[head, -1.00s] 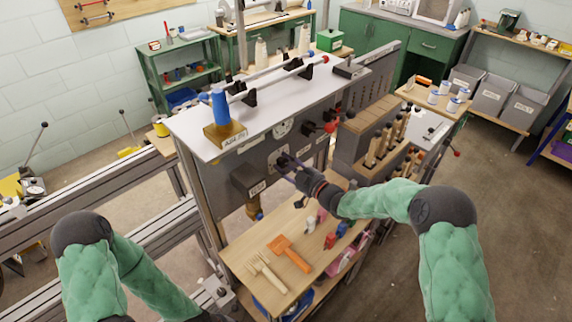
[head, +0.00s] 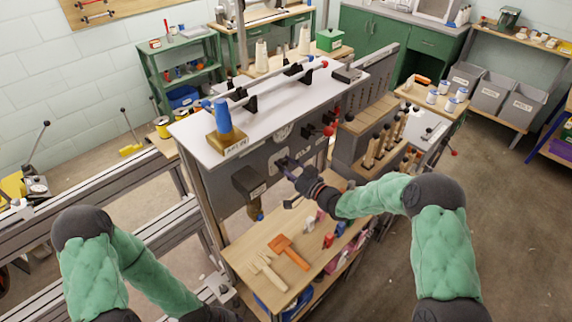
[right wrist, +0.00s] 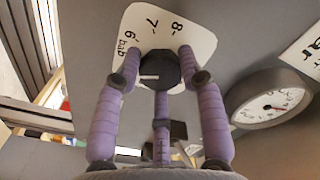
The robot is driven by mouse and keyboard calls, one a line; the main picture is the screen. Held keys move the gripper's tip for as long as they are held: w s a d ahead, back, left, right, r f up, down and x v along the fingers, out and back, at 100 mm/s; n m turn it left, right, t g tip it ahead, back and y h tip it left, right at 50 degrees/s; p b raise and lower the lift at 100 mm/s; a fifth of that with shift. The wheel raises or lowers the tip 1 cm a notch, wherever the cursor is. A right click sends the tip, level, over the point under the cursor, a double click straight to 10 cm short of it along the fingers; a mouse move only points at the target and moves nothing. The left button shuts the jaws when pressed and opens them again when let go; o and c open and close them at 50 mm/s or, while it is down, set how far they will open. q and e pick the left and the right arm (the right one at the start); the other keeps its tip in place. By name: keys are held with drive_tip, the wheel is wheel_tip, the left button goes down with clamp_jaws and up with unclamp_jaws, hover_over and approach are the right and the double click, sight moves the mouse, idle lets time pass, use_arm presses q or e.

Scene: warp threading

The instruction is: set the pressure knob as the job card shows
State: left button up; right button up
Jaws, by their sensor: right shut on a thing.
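The pressure knob (right wrist: 160,70) is black and round with a white pointer line, on a white dial plate (right wrist: 196,32) marked 6, 7 and 8. In the right wrist view the pointer line lies level, towards the left of the knob. My right gripper (right wrist: 160,78) is shut on the knob, its purple fingers around the rim. I cannot make out the job card. My left gripper is outside the view.
A round gauge (right wrist: 271,107) sits right of the knob in the right wrist view. Below the panel is a wooden shelf (head: 245,255) with an orange brush (head: 288,251), a pale comb-like tool (head: 268,269) and small coloured items.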

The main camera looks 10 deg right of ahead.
drive_tip(key=shift+s+a+f+m, duration=0.25)
drive_tip(key=shift+f+m, duration=0.2)
drive_tip(key=shift+m, duration=0.35)
drive_tip(key=shift+p, duration=0.3)
drive_tip(key=o, duration=1.1)
drive_tip(key=shift+o, duration=0.2)
drive_tip(key=shift+w+d+r, duration=0.1)
drive_tip(key=shift+r, duration=0.15)
drive_tip(key=shift+d, duration=0.1)
drive_tip(key=v, duration=1.2)
